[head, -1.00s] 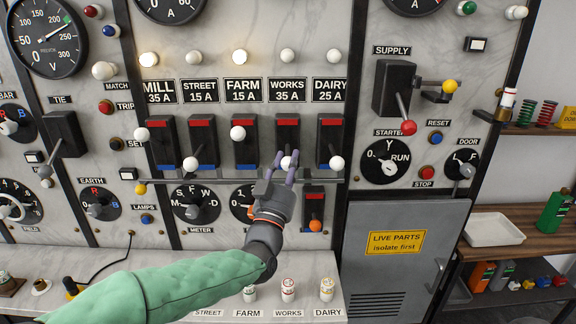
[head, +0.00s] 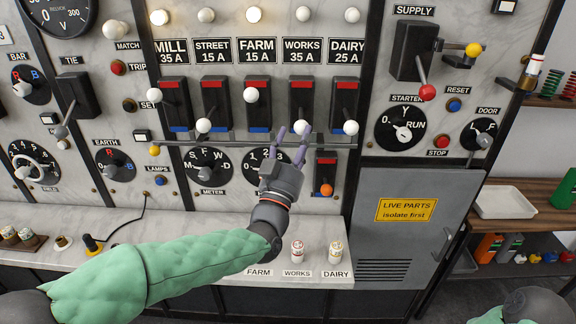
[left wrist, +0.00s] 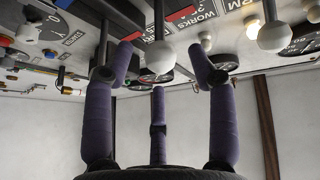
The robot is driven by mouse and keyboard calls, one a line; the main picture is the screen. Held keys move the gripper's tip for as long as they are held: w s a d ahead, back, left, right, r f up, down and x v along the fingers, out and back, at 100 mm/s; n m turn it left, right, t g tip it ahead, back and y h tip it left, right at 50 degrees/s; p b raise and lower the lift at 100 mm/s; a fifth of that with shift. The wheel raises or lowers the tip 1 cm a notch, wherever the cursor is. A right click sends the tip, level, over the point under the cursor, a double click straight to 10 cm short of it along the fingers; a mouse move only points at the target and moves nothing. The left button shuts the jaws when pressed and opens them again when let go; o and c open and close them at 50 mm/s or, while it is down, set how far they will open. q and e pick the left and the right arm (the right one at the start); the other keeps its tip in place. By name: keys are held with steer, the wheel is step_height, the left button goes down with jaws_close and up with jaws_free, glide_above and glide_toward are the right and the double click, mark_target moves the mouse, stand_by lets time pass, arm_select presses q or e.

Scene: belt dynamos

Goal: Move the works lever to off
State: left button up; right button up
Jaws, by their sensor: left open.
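The works lever (head: 301,128) has a white ball knob, in its slot under the WORKS 35 A label (head: 301,51). Its knob is at the lower, blue end, and the red end above shows bare. My left gripper (head: 293,137) is open, its fingers reaching up beside the knob. In the left wrist view the works knob (left wrist: 160,57) sits between the spread purple fingers (left wrist: 164,70); I cannot tell if any finger touches it. My right gripper is out of view.
The farm lever (head: 250,96) and mill lever (head: 153,96) are up. The street lever (head: 203,125) and dairy lever (head: 350,128) are down. A rail (head: 230,143) runs below the row. An orange-knobbed switch (head: 326,190) is close at right below.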

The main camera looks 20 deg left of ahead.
arm_select(q)
steer(key=v, duration=0.8)
steer(key=shift+f, duration=0.1)
